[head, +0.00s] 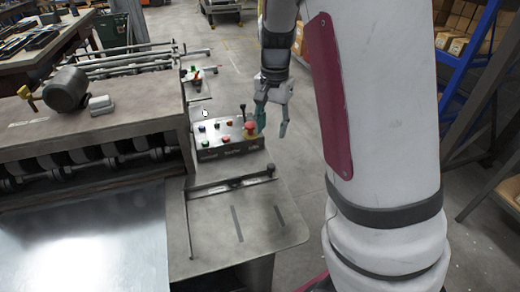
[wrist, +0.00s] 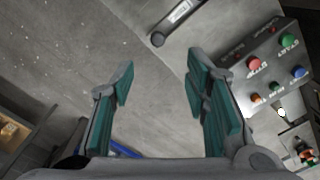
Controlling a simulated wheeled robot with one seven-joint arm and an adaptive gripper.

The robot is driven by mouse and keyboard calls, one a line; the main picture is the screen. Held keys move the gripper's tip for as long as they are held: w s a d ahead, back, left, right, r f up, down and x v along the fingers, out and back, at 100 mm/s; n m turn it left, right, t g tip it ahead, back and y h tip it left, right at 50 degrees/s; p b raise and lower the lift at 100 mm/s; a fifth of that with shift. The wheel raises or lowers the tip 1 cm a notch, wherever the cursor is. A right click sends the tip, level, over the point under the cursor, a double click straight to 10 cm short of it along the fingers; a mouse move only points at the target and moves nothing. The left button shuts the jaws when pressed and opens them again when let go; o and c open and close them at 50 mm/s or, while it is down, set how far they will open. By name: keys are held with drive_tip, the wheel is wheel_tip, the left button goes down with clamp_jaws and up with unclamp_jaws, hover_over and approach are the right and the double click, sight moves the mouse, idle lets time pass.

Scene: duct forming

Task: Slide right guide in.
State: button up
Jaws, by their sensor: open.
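The right guide (head: 230,183) is a dark bar lying across the grey side table of the machine, with a thin rail running toward the front at its left end. In the wrist view, a rounded bar end (wrist: 157,40), seemingly the guide's outer end, shows ahead of the fingertips. My gripper (head: 272,130) is open and empty, with teal finger pads pointing down. It hangs beside the control box, beyond the guide's right end and apart from it. In the wrist view, nothing lies between the fingers of my gripper (wrist: 160,62).
The control box (head: 225,137), with coloured buttons and a red knob, stands close left of my gripper; it also shows in the wrist view (wrist: 268,75). The forming machine (head: 90,135) and shiny sheet (head: 85,245) fill the left. Blue shelving (head: 478,100) stands right. Open floor lies between.

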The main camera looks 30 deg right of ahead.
sight(271, 166)
drive_tip(key=f, duration=1.4)
drive_tip(key=shift+w+d+f+p, duration=0.1)
drive_tip(key=shift+d+f+p, duration=0.15)
drive_tip(key=shift+p, duration=0.1)
drive_tip(key=shift+r, duration=0.1)
clamp_jaws()
